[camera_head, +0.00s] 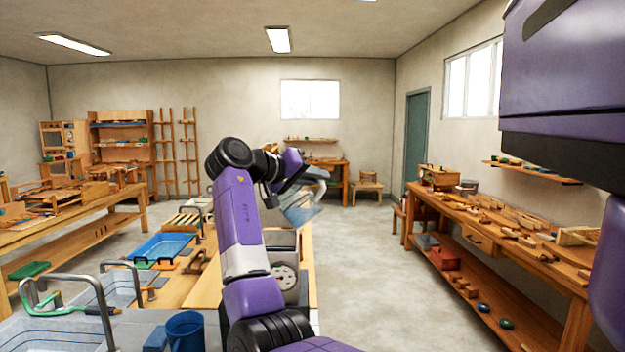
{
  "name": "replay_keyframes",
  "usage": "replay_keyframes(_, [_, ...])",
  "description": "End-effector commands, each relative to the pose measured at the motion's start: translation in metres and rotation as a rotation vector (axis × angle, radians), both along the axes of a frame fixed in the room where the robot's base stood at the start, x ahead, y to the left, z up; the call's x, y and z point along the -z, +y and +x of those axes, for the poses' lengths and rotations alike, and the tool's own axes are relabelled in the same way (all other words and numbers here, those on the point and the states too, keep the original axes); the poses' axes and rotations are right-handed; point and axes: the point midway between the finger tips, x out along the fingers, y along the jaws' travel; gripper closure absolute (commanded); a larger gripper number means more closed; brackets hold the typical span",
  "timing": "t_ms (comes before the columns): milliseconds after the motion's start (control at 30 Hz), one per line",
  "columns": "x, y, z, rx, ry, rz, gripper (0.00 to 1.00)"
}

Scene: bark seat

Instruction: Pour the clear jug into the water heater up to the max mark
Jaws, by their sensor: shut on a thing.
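My gripper (306,172) is shut on the clear jug (301,212), which is bluish, see-through and tilted. It is held above the right edge of the wooden counter. A grey metal appliance (287,243) stands on the counter below the jug, partly hidden behind my purple arm; it may be the water heater. No max mark shows, and its opening and water level cannot be made out. I cannot tell whether water is leaving the jug or whether the jug touches the appliance.
A wooden workbench (480,222) with small parts runs along the right. The floor (365,285) between is clear.

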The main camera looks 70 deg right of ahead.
Motion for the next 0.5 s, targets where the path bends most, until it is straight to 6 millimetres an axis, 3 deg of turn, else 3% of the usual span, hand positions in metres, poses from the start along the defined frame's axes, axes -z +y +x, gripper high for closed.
replay_keyframes(300, [0.035,0.003,-0.016,0.0,-0.23,-0.043,1.0])
replay_keyframes(500, [0.043,0.004,-0.021,-0.001,-0.322,-0.06,1.0])
